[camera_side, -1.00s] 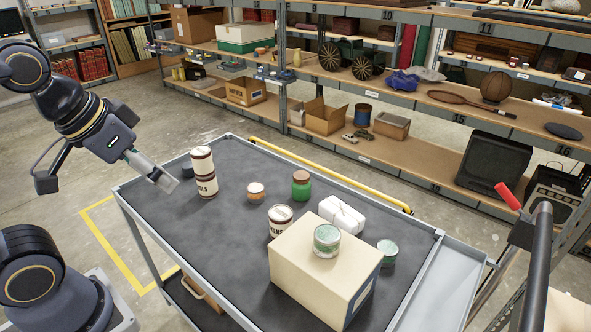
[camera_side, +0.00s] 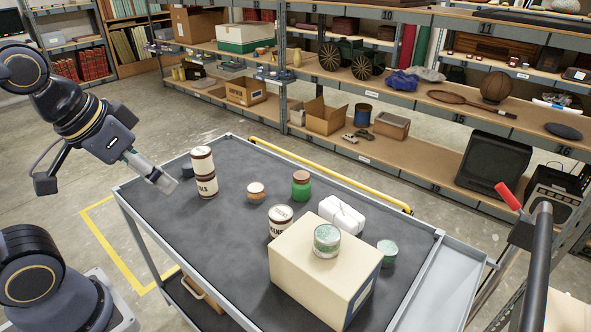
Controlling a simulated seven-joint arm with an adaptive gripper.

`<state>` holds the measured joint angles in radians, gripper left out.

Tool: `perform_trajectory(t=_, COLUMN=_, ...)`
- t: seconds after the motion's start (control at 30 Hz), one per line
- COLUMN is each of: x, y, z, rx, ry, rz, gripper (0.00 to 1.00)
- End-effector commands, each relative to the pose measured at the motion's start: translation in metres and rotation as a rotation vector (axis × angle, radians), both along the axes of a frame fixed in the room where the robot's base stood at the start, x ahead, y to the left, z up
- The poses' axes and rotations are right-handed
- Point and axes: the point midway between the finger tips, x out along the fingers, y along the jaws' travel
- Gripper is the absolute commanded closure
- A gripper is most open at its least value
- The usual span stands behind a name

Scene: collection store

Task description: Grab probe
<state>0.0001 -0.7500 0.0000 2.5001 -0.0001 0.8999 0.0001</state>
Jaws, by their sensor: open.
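I cannot make out which thing is the probe. My gripper (camera_side: 166,184) is over the left end of the grey cart top (camera_side: 225,255), open, pointing down to the right, with nothing seen in it. Further right are a small orange jar with a pale lid (camera_side: 256,192), a green jar with a brown lid (camera_side: 301,187) and a cream can (camera_side: 280,220).
A large cream box (camera_side: 310,277) stands at the cart's front right with a green-labelled tin (camera_side: 327,240) on it. A white bundle (camera_side: 342,214) and a green tin (camera_side: 387,252) are beside it. A yellow rail (camera_side: 330,174) runs behind. The cart's front left top is clear.

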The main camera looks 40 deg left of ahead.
Motion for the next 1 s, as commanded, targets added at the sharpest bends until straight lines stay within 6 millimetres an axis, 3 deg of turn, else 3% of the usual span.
perform_trajectory(t=0.33, x=0.007, y=0.000, z=0.007, rx=0.008, ry=-0.036, rz=-0.015, gripper=0.20)
perform_trajectory(t=0.43, x=0.033, y=-0.001, z=0.040, rx=0.021, ry=-0.131, rz=-0.034, gripper=0.20)
perform_trajectory(t=0.57, x=0.090, y=0.016, z=0.075, rx=0.046, ry=-0.188, rz=0.002, gripper=0.20)
perform_trajectory(t=0.67, x=0.141, y=0.045, z=0.087, rx=0.065, ry=-0.200, rz=0.060, gripper=0.20)
perform_trajectory(t=0.77, x=0.191, y=0.088, z=0.083, rx=0.080, ry=-0.192, rz=0.134, gripper=0.20)
perform_trajectory(t=0.87, x=0.234, y=0.143, z=0.063, rx=0.087, ry=-0.168, rz=0.217, gripper=0.20)
perform_trajectory(t=1.0, x=0.269, y=0.234, z=0.007, rx=0.076, ry=-0.112, rz=0.347, gripper=0.20)
